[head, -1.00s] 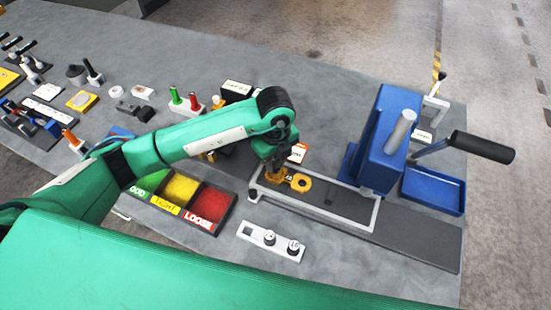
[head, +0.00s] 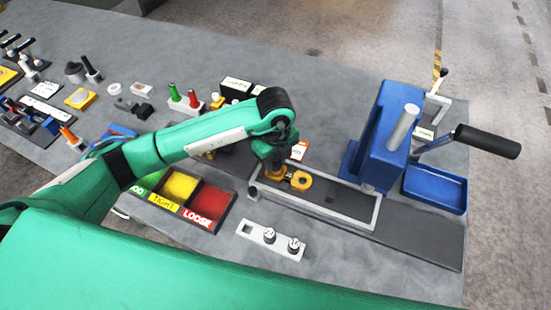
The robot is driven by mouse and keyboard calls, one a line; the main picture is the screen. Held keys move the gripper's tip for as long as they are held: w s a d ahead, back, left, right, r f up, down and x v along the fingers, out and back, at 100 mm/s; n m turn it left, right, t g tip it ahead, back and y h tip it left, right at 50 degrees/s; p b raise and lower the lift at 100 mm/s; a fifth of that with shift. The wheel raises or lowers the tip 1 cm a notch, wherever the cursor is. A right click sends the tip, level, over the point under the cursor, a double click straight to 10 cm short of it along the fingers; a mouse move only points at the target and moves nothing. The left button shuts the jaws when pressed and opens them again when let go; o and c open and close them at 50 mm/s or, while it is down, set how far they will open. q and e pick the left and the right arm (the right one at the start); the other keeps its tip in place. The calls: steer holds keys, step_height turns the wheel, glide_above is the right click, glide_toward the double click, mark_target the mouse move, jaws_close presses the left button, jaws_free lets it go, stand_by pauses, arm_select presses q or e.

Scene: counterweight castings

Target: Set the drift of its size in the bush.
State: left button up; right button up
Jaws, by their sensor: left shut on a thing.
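An orange-yellow casting (head: 298,181) with a ring-shaped right end and a dark, marked middle lies at the left end of a pale-framed bed. My left gripper (head: 275,172) points down and is shut on the casting's left end; the fingertips are partly hidden by the arm. Two black drifts with numbered white tops, a left one (head: 269,235) and a right one (head: 293,243), stand in a white rack (head: 252,239) in front of the bed. The rack's left place holds no drift. My right gripper is not in view.
A blue press (head: 378,140) with a black-handled lever (head: 487,141) stands over the bed's right part. A blue tray (head: 434,190) is right of it. Green, yellow and red bins (head: 209,203) lie left of the rack. Green and red pegs (head: 184,97) stand behind my arm.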

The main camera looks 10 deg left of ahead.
arm_select(q)
steer(key=shift+f, duration=0.25)
steer(key=o, duration=1.1)
steer(key=shift+c, duration=0.2)
step_height(320, 180, up, 14)
steer(key=b, duration=0.3)
steer(key=shift+b, duration=0.3)
steer(key=shift+s+f, duration=0.1)
steer(key=shift+f, duration=0.05)
